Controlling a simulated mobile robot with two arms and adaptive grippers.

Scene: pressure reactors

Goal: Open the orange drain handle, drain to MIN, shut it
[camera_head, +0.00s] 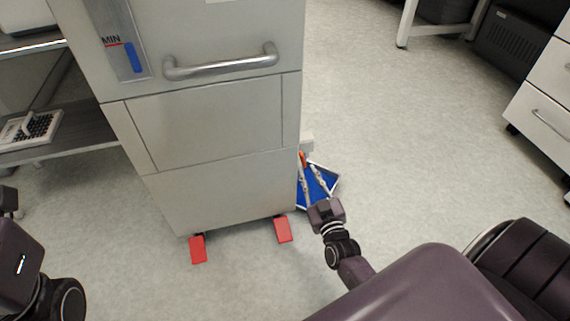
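The grey reactor cabinet (215,125) has a sight gauge with a blue column (134,58). The column's top is about level with the red MIN mark (112,44). A small orange drain handle (303,158) shows low at the cabinet's right side, partly hidden by my gripper. My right gripper (308,164) reaches toward it with fingers apart. One fingertip is close beside the handle; I cannot tell whether they touch. A blue tray (322,181) lies on the floor beneath the fingers. Part of my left arm shows at the lower left; its fingertips cannot be made out.
A metal bar handle (222,66) crosses the cabinet front. Red feet (198,249) stick out at its base. A shelf (75,135) with a white rack (30,129) stands at the left. White drawers (545,110) stand at the right. The floor between (410,130) is clear.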

